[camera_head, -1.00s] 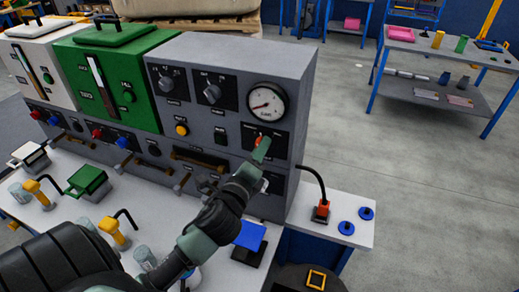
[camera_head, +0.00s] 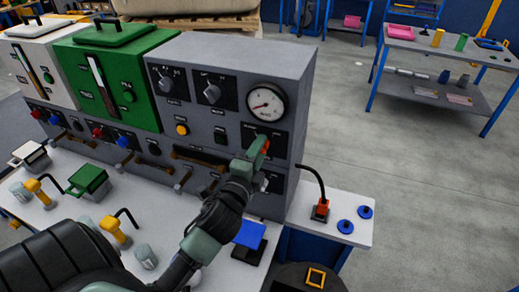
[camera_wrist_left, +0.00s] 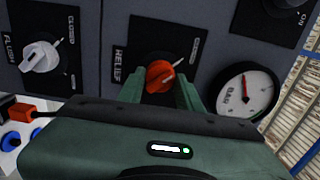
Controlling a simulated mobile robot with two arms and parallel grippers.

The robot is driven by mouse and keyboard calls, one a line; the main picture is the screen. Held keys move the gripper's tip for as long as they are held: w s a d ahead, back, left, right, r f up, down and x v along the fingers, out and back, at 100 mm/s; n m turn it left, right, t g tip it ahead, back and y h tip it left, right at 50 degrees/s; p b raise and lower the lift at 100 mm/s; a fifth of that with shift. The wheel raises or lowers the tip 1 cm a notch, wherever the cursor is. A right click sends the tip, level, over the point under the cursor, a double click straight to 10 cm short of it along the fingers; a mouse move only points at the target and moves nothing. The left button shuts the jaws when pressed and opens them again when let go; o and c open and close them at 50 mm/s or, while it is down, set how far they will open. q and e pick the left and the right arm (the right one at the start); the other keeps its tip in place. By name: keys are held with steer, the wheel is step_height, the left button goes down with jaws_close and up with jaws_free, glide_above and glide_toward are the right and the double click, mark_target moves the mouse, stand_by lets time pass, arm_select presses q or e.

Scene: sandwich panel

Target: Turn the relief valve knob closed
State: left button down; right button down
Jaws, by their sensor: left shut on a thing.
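The red relief valve knob (camera_wrist_left: 160,76) sits on a black plate marked RELIEF and CLOSED in the left wrist view. It points obliquely on its plate. A bit of the knob shows beside the fingers in the head view (camera_head: 267,146). My left gripper (camera_head: 259,150) is at the knob, below the pressure gauge. In the wrist view its two green fingers (camera_wrist_left: 164,85) stand on either side of the knob, and it is shut on it. The fingers hide part of the knob and plate. My right gripper is not in view.
The pressure gauge (camera_head: 265,104) is just above the knob. A grey flush knob (camera_wrist_left: 40,57) is on a neighbouring plate. Bench tools and a blue pad (camera_head: 250,234) lie below my arm.

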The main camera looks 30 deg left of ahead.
arm_select(q)
steer(key=c, duration=0.9)
jaws_free()
steer(key=shift+c, duration=0.2)
steer(key=b+v, duration=0.2)
steer(key=v, duration=0.5)
steer(key=shift+s+b, duration=0.4)
steer(key=shift+d+f, duration=0.1)
